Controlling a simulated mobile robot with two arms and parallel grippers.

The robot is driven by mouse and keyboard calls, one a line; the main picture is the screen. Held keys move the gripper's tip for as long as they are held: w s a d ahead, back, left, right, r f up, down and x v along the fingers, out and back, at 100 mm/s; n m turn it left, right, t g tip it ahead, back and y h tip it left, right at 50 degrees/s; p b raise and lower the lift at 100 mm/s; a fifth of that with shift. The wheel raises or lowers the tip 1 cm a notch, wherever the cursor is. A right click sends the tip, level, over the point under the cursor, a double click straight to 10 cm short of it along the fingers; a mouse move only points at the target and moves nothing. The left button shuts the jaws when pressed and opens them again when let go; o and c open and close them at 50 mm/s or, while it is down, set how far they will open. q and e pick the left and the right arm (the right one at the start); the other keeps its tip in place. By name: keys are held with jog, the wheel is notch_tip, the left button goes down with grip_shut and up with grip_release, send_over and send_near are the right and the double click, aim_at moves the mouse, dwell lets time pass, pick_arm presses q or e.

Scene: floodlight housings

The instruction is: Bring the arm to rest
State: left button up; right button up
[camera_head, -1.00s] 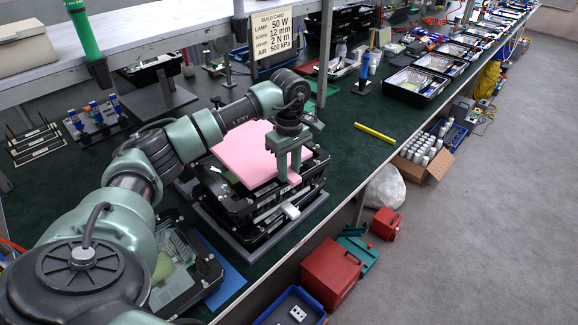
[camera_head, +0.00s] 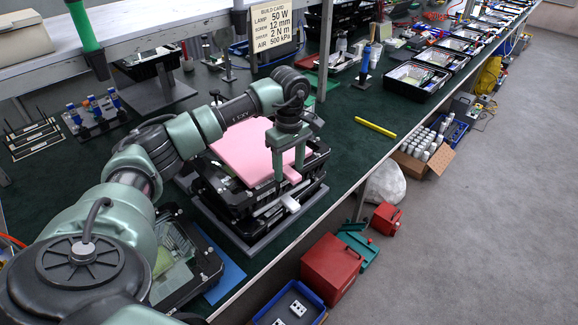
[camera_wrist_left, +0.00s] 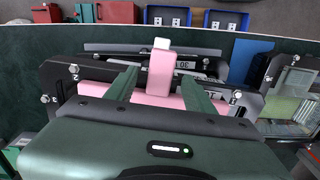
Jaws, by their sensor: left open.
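My left gripper (camera_head: 289,170) is open above the front edge of a stack of black floodlight housings (camera_head: 262,205). Its two green fingers point down on either side of a pink tab with a white end. The tab (camera_wrist_left: 161,72) shows between the fingers in the left wrist view, with a gap on each side. A pink sheet (camera_head: 245,150) lies on top of the stack, partly hidden by my left arm. The fingers are apart from the tab and hold nothing. My right gripper is not in view.
Another housing (camera_head: 180,265) lies near my arm, beside a blue sheet (camera_head: 222,278). A build card (camera_head: 273,32) stands behind. A yellow bar (camera_head: 375,128) lies on the green bench top to the right, with clear bench around it. Red boxes stand on the floor below.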

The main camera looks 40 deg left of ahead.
pick_arm(q)
notch_tip(320, 180, up, 8)
jog(key=shift+f+b, duration=0.2)
jog(key=shift+b, duration=0.75)
